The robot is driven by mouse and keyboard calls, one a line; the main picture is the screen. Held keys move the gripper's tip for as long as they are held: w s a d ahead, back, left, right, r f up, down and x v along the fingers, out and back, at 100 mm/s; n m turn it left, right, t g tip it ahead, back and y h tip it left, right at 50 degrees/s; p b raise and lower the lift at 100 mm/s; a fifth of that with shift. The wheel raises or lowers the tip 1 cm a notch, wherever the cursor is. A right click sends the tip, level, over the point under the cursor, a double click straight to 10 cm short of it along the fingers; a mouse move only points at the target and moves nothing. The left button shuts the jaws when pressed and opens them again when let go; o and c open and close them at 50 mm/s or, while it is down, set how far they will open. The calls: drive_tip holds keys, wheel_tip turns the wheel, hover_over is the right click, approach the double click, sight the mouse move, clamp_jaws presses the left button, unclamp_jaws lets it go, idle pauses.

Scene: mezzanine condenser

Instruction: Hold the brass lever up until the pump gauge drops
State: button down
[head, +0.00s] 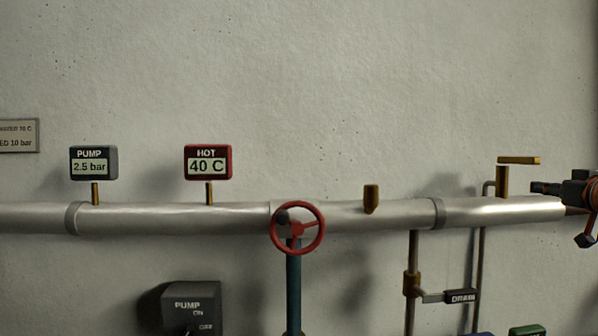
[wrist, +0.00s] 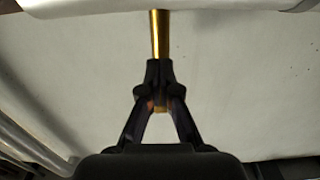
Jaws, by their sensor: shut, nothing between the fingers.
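The brass lever (head: 520,160) lies level on top of its brass post, pointing right, in the right part of the head view. My gripper (head: 534,187) comes in from the right edge and is a little below the lever's free end in that view. In the wrist view the shut fingers (wrist: 160,68) overlap a brass bar (wrist: 160,35), probably the lever; brass also shows between the finger links. I cannot tell whether they touch. The pump gauge (head: 93,163) reads 2.5 bar.
A silver pipe (head: 350,216) runs across the wall. A red handwheel (head: 298,228), a red HOT gauge (head: 208,162) reading 40 C, a brass fitting (head: 371,198) and a DRAIN tag (head: 461,296) sit along it. A PUMP switch box (head: 192,302) is below. The wall above is clear.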

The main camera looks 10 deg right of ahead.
drive_tip(key=shift+s+b, duration=1.15)
drive_tip(key=shift+s, duration=1.35)
